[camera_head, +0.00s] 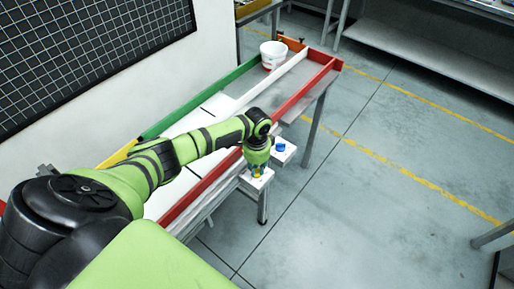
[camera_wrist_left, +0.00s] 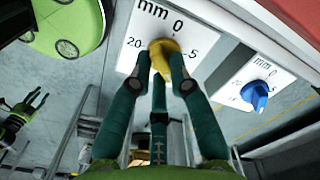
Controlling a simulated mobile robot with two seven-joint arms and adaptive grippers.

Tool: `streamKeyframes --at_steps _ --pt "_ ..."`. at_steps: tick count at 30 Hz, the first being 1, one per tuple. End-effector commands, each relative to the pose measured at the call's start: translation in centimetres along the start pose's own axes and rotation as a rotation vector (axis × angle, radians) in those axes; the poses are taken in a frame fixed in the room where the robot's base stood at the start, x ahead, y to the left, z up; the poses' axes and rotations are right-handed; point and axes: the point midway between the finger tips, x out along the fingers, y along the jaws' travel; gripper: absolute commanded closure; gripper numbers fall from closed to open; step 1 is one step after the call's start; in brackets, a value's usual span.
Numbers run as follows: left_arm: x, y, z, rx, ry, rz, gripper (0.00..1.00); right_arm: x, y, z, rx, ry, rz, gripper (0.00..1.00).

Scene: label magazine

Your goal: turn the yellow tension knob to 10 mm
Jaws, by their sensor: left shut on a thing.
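The yellow tension knob (camera_wrist_left: 166,57) sits on a white dial plate (camera_wrist_left: 122,57) in the left wrist view. The marks mm, 0, 5 and 20 show; the rest of the scale is hidden behind my fingers. My left gripper (camera_wrist_left: 164,78) is shut on the yellow knob, its fingers around it. Where the knob points, I cannot tell. In the head view my left gripper (camera_head: 258,172) is over the white plate (camera_head: 263,183), mostly covering the knob. A dark gripper-like shape, probably my right gripper (camera_wrist_left: 36,98), shows small at the left of the wrist view.
A blue knob (camera_head: 280,147) on its own white plate (camera_head: 289,153) stands close beside; it also shows in the wrist view (camera_wrist_left: 257,95). A long table edged red (camera_head: 308,90) and green (camera_head: 200,98) holds a white bucket (camera_head: 272,54).

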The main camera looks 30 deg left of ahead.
Motion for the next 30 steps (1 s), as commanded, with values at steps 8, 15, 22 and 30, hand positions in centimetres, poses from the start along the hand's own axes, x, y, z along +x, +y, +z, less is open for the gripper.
streamKeyframes --at_steps 8,15,22,30 --pt "0.03 0.05 0.03 0.106 0.000 0.001 1.00 -0.11 0.01 -0.03 0.000 0.000 0.000 0.60" --pt "0.03 0.05 0.03 0.133 0.001 0.001 1.00 -0.13 0.01 -0.05 0.000 0.000 0.000 0.60" --pt "0.03 0.05 0.02 0.134 0.001 0.001 1.00 -0.12 0.01 -0.06 0.000 0.001 0.000 0.60" --pt "0.02 0.05 0.02 0.133 0.001 0.001 0.56 -0.12 0.01 -0.07 0.000 0.001 0.000 0.60"
